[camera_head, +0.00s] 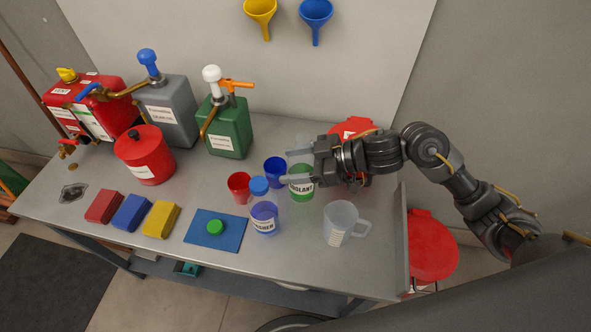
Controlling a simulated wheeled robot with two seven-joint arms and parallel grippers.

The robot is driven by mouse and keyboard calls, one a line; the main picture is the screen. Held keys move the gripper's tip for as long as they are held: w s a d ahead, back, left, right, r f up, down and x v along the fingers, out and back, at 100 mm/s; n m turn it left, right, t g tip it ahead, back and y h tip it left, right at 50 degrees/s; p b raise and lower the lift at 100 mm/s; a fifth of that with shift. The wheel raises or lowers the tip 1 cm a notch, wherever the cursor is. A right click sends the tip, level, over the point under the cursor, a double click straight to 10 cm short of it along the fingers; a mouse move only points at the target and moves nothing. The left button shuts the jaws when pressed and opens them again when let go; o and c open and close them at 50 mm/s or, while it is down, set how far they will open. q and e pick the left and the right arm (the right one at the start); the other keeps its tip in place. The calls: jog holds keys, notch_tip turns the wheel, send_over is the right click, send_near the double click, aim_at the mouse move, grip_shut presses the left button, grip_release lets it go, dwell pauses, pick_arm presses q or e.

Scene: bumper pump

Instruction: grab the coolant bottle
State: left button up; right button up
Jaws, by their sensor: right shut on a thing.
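The green coolant bottle (302,190) with a white label stands upright on the right half of the metal table. My right gripper (291,165) reaches in from the right, with its fingers at the bottle's upper part, and is shut on it. The fingers and wrist hide part of the bottle's top. The bottle seems to be at table height; whether it is lifted at all I cannot tell. My left gripper is out of view.
A blue-capped washer bottle (264,216), a red cup (239,187) and a blue cup (275,171) stand close left. A clear measuring jug (340,224) is at front right. A blue mat (232,242) holds a green cap (215,227). Pump cans (228,138) line the back.

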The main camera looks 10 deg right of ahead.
jog(key=shift+r, duration=1.4)
jog(key=shift+r, duration=0.1)
